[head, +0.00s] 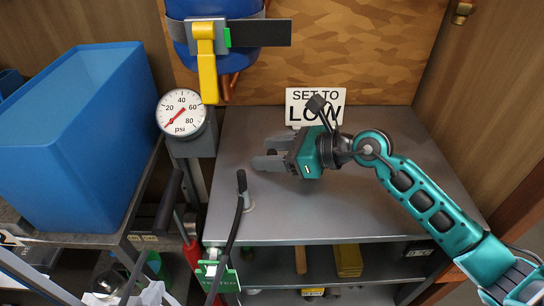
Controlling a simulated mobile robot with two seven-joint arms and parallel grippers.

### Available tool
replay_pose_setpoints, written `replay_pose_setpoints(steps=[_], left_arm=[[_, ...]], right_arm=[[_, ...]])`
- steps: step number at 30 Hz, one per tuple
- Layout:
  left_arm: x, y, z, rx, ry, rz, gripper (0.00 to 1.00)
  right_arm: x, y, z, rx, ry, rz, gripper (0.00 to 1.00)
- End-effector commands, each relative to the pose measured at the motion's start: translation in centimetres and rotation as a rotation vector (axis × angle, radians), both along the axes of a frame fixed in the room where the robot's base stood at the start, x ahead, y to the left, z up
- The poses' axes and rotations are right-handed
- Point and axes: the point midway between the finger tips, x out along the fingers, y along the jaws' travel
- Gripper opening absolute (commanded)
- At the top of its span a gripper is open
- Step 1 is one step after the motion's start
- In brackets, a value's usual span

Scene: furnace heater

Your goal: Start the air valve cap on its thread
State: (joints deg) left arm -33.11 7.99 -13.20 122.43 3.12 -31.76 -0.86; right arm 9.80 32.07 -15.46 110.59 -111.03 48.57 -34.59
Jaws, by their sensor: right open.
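My right gripper (265,158) is above the grey bench top, its two grey fingers pointing left and apart, with nothing visible between them. I cannot make out the air valve cap or the bare thread. A blue tank (270,34) hangs at the top with a grey strap and a yellow handle (207,75) on its front. Its underside, with copper-coloured pipe (230,85), is partly hidden. A black hose (226,252) rises to a dark end beside a small grey fitting (248,206) on the bench. My left gripper does not clearly show.
A pressure gauge (182,113) stands left of the bench top (310,215). A large blue bin (70,130) fills the left. A sign reading "SET TO LOW" (318,106) stands at the back. A shelf (325,265) below holds a yellow block. The bench's front right is clear.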

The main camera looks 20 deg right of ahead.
Motion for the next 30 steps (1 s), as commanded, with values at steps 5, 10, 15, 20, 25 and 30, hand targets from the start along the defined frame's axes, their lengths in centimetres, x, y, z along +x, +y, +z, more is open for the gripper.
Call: replay_pose_setpoints(steps=[5, 10, 15, 20, 25, 30], left_arm=[[0.0, 0.0, 0.0, 0.000, 0.002, -0.001, 0.00], [-0.1, 0.0, -0.2, 0.001, 0.005, 0.000, 0.00], [-0.1, 0.0, -0.2, 0.002, 0.006, 0.000, 0.00], [-0.1, 0.0, -0.3, 0.003, 0.005, 0.000, 0.00], [0.0, 0.1, -0.3, 0.003, 0.005, 0.000, 0.00], [0.0, 0.1, 0.2, 0.004, 0.004, 0.002, 0.00]], right_arm=[[0.0, 0.0, 0.0, 0.000, 0.000, 0.000, 0.45], [0.0, -0.1, 0.0, 0.000, 0.000, 0.000, 0.29], [0.0, -0.1, 0.0, 0.000, 0.000, 0.000, 0.13], [0.0, -0.1, 0.0, 0.000, 0.000, 0.000, 0.00], [0.0, -0.1, 0.0, 0.000, 0.000, 0.000, 0.00], [0.0, -0.1, 1.2, -0.001, -0.002, 0.000, 0.00]])
